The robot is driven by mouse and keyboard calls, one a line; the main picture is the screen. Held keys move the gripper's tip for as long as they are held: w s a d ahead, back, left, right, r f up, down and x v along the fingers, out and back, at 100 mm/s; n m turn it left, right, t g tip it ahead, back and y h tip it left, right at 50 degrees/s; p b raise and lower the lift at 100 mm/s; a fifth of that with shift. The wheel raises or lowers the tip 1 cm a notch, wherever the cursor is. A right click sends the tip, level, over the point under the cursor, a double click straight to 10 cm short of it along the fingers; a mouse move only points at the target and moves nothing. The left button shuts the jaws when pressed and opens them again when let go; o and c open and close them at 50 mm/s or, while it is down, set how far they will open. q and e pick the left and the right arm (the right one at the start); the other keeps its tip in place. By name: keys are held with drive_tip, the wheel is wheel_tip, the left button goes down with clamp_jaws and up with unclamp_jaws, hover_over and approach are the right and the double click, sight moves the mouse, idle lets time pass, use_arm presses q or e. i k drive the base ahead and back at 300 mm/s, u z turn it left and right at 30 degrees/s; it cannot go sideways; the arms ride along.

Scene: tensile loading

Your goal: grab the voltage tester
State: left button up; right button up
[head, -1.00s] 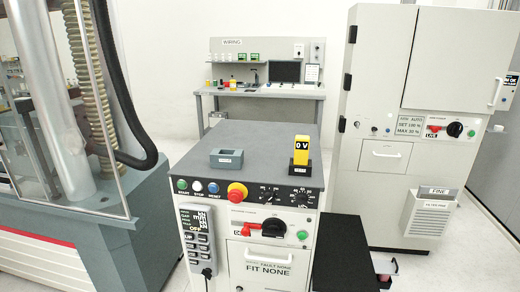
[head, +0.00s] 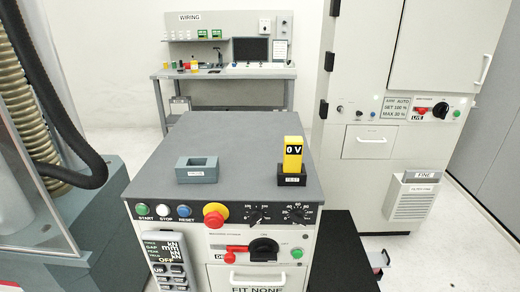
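The voltage tester (head: 293,156) is a yellow upright block with a black display reading "0 V". It stands in a small black holder (head: 291,181) near the right edge of the grey top of the control cabinet (head: 235,150). Neither of my grippers shows in the head view.
An empty-looking grey tray (head: 197,176) sits on the cabinet top, left of the tester. The cabinet front carries buttons, knobs and a red emergency stop (head: 215,213). A tall white cabinet (head: 400,110) stands right, a wiring bench (head: 225,75) behind. A black low surface (head: 345,255) is at right.

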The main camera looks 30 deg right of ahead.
sight(294, 145)
drive_tip(key=z, duration=0.4)
drive_tip(key=i, duration=0.85)
drive_tip(key=z, duration=0.7)
